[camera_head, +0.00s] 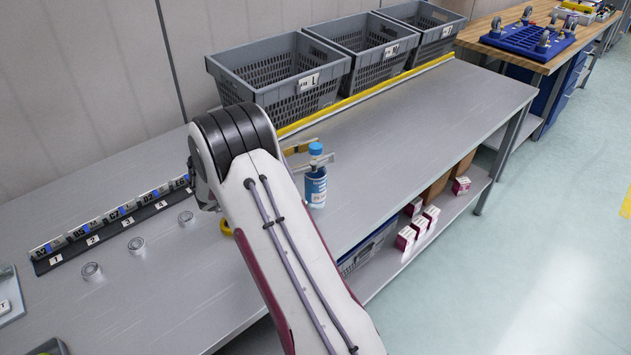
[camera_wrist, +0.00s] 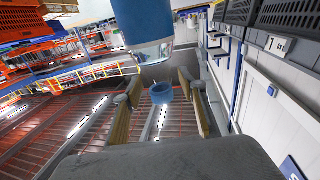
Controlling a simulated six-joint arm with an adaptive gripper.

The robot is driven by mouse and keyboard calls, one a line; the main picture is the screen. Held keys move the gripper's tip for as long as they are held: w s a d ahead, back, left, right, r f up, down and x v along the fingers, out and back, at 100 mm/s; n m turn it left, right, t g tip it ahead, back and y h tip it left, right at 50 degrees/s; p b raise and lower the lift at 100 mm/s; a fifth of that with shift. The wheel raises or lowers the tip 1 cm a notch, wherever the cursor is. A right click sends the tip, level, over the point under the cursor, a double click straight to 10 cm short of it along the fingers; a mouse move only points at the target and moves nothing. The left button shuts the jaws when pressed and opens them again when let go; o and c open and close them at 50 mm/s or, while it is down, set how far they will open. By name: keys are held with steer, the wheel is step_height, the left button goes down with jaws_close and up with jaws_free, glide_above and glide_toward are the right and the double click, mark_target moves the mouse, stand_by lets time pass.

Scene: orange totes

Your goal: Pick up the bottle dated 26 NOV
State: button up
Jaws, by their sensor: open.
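My gripper (camera_wrist: 160,103) is open, one finger to each side of the cap, with gaps visible. In the head view its fingers are beside the cap, partly hidden behind my arm.
Grey crates (camera_head: 278,78) stand along the back of the workbench (camera_head: 420,115) behind a yellow strip (camera_head: 365,95). A numbered rack (camera_head: 115,222) and several small round pieces (camera_head: 136,245) lie at left. Small boxes (camera_head: 405,238) sit on the lower shelf. The bench right of the bottle is clear.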

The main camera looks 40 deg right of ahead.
stand_by(0.3)
jaws_close()
steer(key=shift+r, duration=0.2)
steer(key=shift+r, duration=4.85)
